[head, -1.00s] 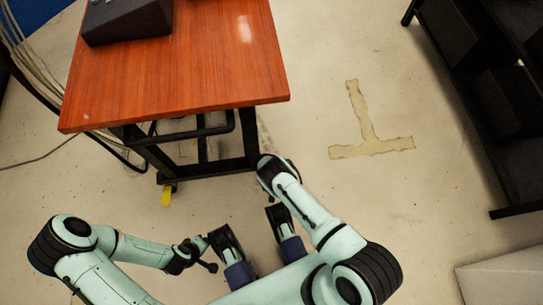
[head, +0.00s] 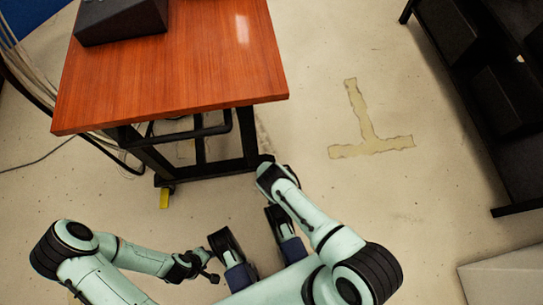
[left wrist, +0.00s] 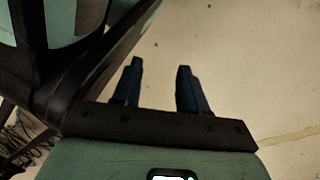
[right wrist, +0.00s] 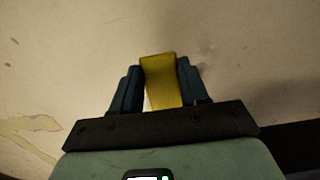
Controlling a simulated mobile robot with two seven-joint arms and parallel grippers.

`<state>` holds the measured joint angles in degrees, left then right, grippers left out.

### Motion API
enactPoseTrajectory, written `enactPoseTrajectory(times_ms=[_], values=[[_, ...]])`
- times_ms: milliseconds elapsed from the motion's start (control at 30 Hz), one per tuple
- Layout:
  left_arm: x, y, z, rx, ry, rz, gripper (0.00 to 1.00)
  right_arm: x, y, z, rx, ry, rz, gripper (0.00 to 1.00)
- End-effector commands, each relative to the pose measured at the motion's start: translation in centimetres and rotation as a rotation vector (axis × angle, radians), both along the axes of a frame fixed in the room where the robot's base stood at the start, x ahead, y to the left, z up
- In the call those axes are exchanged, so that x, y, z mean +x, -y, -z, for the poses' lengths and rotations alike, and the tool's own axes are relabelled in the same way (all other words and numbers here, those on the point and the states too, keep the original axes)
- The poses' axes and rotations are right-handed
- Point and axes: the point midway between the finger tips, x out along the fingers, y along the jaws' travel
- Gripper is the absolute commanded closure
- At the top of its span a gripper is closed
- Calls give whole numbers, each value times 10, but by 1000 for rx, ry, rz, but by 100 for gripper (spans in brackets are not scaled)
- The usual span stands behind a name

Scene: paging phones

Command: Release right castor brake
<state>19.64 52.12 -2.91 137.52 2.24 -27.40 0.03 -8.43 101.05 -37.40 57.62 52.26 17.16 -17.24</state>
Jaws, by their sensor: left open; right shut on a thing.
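A yellow brake lever (right wrist: 161,84) shows in the right wrist view, between the blue fingers of my right gripper (right wrist: 160,66), which is shut on it. In the head view my right arm reaches to the cart's near right leg and hides that castor and lever. My left gripper (left wrist: 160,67) is open and empty over bare floor in the left wrist view. The cart (head: 180,70) has a reddish wooden top and a black frame. Another yellow lever (head: 164,198) hangs down at its near left castor.
A dark grey device (head: 122,20) sits on the cart top. Cables (head: 28,62) run down at the left. A black shelf unit (head: 485,85) stands at the right. A worn tape mark (head: 370,146) lies on the open floor between.

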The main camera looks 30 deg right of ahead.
Motion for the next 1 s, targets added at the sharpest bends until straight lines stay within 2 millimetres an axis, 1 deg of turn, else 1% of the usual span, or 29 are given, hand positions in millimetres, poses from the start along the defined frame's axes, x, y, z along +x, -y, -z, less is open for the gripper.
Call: enactPoseTrajectory(times_ms=[67,167,200,267,500,833,867,900,933,1000], values=[[-8,-1,7,-2,-26,-3,57,2,0,1,8,-16,-1,100],[-29,-4,20,-5,-96,-10,57,4,0,-1,23,-62,-1,100],[-40,-5,24,-8,-131,-14,57,5,0,-3,31,-88,0,100],[-48,-6,27,-10,-159,-17,57,5,-1,-7,47,-130,0,100],[-49,-6,25,-11,-161,-16,57,5,-1,-15,69,-226,-1,100],[-48,-6,25,-10,-160,-16,57,5,0,-17,69,-234,0,100],[-48,-6,25,-10,-160,-16,57,5,0,-17,69,-234,0,46],[-48,-6,25,-10,-160,-16,57,5,0,-17,69,-234,0,33],[-48,-6,25,-10,-160,-16,57,5,0,-17,69,-234,0,30],[-48,-6,25,-10,-159,-16,57,4,0,-16,69,-234,0,30]])
